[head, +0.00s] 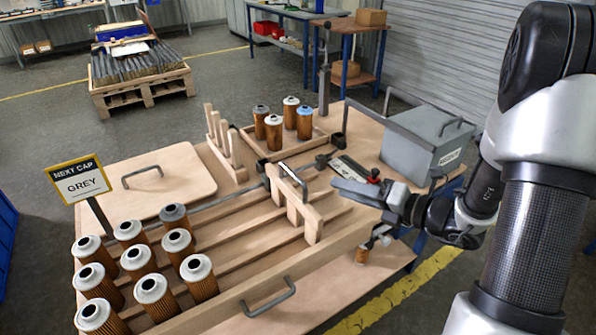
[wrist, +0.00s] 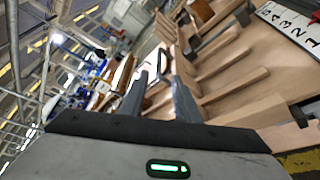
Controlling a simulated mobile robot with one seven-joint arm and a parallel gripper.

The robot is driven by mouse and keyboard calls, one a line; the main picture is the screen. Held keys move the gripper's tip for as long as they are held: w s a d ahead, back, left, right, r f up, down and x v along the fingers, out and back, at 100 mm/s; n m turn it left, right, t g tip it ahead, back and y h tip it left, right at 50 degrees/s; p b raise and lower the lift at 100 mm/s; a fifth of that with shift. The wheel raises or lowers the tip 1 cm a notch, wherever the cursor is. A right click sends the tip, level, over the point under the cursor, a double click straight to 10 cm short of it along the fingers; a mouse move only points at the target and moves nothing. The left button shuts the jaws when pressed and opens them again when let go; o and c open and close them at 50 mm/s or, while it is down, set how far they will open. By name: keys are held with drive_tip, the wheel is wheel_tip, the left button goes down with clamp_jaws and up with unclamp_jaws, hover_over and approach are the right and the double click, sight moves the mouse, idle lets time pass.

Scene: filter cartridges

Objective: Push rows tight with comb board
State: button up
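The wooden comb board (head: 311,222) stands across the lanes of the slatted wooden rack (head: 205,238), at their right part, with a handle (head: 290,178) on its upper side. Several brown filter cartridges (head: 138,257) stand in rows at the left end of the lanes. Most have white caps and one at the back has a grey cap (head: 174,212). My gripper (head: 345,190) is just right of the comb board, above the board's level, and apart from the cartridges. In the wrist view its two fingers (wrist: 160,72) are apart, and I see nothing clearly held between them.
A tray (head: 322,138) holds several cartridges with grey, white and blue caps. A row of wooden posts (head: 232,148), a grey box (head: 428,140) and a flat board with handle (head: 165,185) stand around. A sign (head: 79,180) reads NEXT CAP GREY. Lanes between cartridges and comb are clear.

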sight(293, 172)
drive_tip(key=b+x, duration=0.2)
drive_tip(key=x, duration=1.4)
drive_tip(key=shift+a, duration=0.35)
clamp_jaws()
